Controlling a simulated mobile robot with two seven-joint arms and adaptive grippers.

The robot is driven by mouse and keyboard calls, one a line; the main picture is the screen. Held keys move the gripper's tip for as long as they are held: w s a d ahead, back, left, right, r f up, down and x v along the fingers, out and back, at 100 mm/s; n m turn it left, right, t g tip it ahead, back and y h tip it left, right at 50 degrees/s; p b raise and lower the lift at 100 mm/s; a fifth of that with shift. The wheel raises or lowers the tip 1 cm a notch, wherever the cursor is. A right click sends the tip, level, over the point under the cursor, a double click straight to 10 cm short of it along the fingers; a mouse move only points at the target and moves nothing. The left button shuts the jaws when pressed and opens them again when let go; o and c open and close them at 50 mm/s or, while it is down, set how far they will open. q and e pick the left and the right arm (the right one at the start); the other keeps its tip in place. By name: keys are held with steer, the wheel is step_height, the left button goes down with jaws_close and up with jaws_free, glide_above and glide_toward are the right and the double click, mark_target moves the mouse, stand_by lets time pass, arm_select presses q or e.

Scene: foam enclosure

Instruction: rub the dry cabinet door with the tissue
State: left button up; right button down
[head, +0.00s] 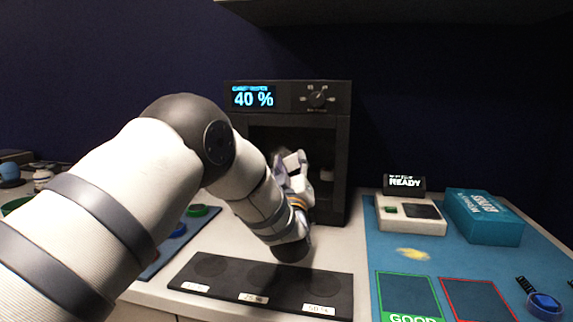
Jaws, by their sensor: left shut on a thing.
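The dry cabinet (342,150) is a black box at the back of the counter, with a lit "40 %" display (253,98) and a dial on top. Its dark door (265,137) faces me, and my left arm hides much of its lower left. My left gripper (291,165) is in front of the door, its fingers pointing up. It is shut on the tissue (292,160), a small pale thing hard to tell from the light fingers. I cannot tell whether the tissue touches the door. My right gripper is out of view.
A black tray with labelled round recesses (225,284) lies in front of the cabinet.

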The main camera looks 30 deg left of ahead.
mark_target(277, 153)
arm_select(q)
steer(key=a, duration=0.3)
steer(key=shift+s+a+r, duration=0.15)
steer(key=shift+s+a, duration=0.15)
steer(key=shift+s, duration=0.05)
steer(key=shift+c, duration=0.5)
steer(key=a, duration=0.2)
steer(key=s+a, duration=0.1)
steer(key=a, duration=0.1)
steer(key=shift+f, duration=0.2)
steer(key=shift+s+d, duration=0.25)
steer(key=shift+s, duration=0.7)
steer(key=shift+s+d, duration=0.3)
steer(key=shift+s, duration=0.65)
steer(key=shift+s+d, duration=0.25)
steer(key=shift+s, duration=0.7)
steer(key=s, duration=0.3)
steer(key=shift+d, duration=0.35)
